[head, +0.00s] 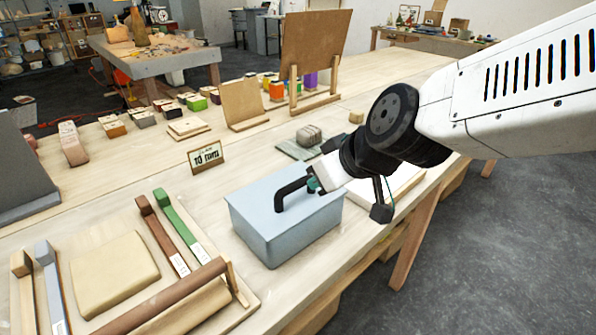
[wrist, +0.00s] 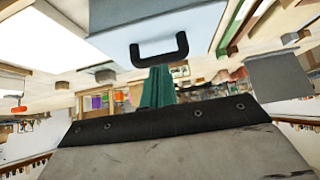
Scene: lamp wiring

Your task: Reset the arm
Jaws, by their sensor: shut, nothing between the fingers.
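My gripper (head: 312,184) is beside the black handle (head: 292,189) on top of a light blue box (head: 280,235). In the wrist view, the green fingers of my gripper (wrist: 157,72) are together with nothing between them. Their tips show close to the black handle (wrist: 160,56) of the box (wrist: 155,22). I cannot tell whether they touch it. The box stands on the wooden workbench (head: 190,235), under my arm, and its far right side is partly covered by my wrist.
A small sign (head: 205,156) stands behind the box. Colored wooden bars and a beige pad (head: 112,274) lie at front left. A grey lump (head: 308,136) sits on a green mat behind my wrist. A tall brown board (head: 315,45) stands farther back. Open floor lies right of the bench.

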